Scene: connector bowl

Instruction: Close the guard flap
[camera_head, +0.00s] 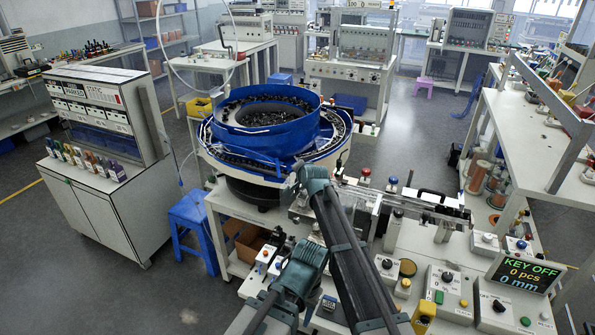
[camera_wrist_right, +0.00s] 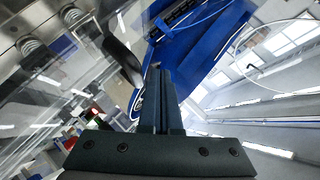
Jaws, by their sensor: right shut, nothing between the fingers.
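The guard flap seems to be the clear panel (camera_head: 366,208) beside the metal track, right of the blue bowl in the head view. It is see-through and partly behind my arm, so I cannot tell its exact angle. In the right wrist view, clear sheeting with reflections (camera_wrist_right: 60,85) fills the left side, beside a metal plate with round fittings. My right gripper (camera_head: 299,168) is at the bowl's right edge, near the panel. Its fingers (camera_wrist_right: 158,75) are shut together and empty. Contact with the panel cannot be made out.
The blue feeder bowl (camera_head: 283,143) of small dark parts stands just left of my right gripper; its blue wall (camera_wrist_right: 200,45) is close in the wrist view. Control boxes (camera_head: 450,290) and a display reading KEY OFF (camera_head: 525,274) stand at the right. A blue stool (camera_head: 192,225) is at the left.

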